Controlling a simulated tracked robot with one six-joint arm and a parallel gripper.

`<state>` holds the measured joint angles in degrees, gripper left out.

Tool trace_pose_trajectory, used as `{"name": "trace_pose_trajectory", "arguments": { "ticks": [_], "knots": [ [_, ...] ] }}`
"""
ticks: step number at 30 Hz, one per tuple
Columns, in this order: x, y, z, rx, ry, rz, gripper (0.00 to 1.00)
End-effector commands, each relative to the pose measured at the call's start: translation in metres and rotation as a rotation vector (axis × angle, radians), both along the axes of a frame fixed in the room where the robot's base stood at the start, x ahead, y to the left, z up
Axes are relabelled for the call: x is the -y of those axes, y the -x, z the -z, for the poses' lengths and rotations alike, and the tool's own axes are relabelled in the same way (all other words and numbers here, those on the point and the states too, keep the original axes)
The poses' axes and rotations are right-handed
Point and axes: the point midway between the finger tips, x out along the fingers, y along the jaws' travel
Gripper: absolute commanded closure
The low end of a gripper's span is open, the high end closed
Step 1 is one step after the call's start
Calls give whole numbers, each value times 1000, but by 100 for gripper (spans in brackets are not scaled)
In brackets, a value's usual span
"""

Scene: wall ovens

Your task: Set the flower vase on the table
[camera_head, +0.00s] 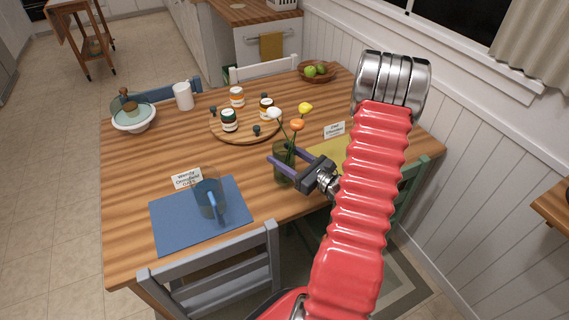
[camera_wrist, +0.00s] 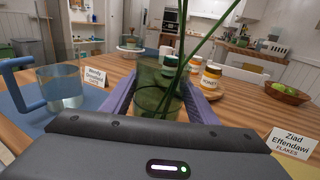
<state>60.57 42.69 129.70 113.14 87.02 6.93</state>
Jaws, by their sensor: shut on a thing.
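The flower vase (camera_head: 284,163) is a green glass with orange, yellow and white flowers, upright at the right part of the wooden table (camera_head: 150,160). My gripper (camera_head: 275,164) is shut on the vase, with its purple fingers on either side of the glass. In the wrist view the vase (camera_wrist: 158,98) stands between the fingers, with green stems rising out of the top of the frame. The vase is over or on the table near the front right edge; whether its base touches the wood is hard to tell.
A round board (camera_head: 240,133) with jars lies behind the vase. The left-middle table is clear.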

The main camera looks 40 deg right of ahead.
Motion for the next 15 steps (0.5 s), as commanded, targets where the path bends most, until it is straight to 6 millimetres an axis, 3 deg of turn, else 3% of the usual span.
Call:
{"name": "trace_pose_trajectory", "arguments": {
  "ticks": [9, 15],
  "knots": [
    [0, 0, 31, 0, -2, -1, 100],
    [-1, 0, 36, 1, 0, -1, 100]
  ]
}}
